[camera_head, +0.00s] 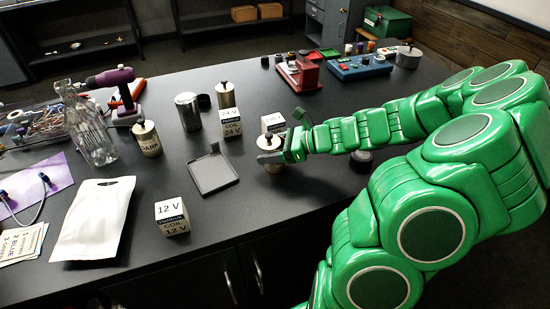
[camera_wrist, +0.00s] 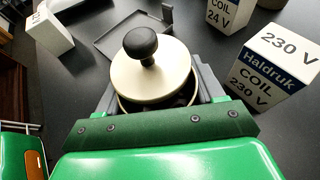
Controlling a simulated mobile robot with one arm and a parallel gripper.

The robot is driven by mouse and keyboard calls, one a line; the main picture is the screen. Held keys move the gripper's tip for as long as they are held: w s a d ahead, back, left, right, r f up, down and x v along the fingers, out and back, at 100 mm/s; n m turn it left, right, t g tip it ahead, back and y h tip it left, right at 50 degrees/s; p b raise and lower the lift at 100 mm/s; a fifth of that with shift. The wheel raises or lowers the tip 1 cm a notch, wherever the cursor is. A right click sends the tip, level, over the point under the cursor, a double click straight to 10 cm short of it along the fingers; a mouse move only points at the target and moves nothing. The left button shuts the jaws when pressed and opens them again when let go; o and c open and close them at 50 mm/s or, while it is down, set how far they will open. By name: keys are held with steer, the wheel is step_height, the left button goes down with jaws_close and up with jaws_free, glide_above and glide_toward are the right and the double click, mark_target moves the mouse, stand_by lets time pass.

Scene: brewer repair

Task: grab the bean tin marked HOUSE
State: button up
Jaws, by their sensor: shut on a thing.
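My gripper (camera_head: 272,157) is shut on a cream bean tin (camera_head: 266,142) with a black knob on its lid. In the wrist view the tin's lid (camera_wrist: 150,82) sits between the two grey fingers of my gripper (camera_wrist: 157,92). The tin stands upright, at or close to the dark worktop; I cannot tell whether it is lifted. Its label is hidden, so the word HOUSE is not readable. Another cream tin (camera_head: 148,140), marked DARK, stands apart to the left.
A 230 V coil box (camera_wrist: 273,65) stands close on the right in the wrist view. A 24 V box (camera_head: 229,124), a shallow dark tray (camera_head: 213,174) and a 12 V box (camera_head: 172,217) are nearby. A glass bottle (camera_head: 92,135) stands at the left. The front right worktop is fairly clear.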

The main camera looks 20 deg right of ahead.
mark_target(271, 140)
steer(key=shift+c, duration=0.6)
steer(key=shift+r, duration=0.6)
step_height(271, 140, up, 2)
steer(key=shift+r, duration=0.1)
steer(key=s+a+r, duration=0.1)
steer(key=s+r, duration=0.8)
steer(key=s, duration=0.5)
steer(key=shift+a+r, duration=0.3)
steer(key=shift+a, duration=0.05)
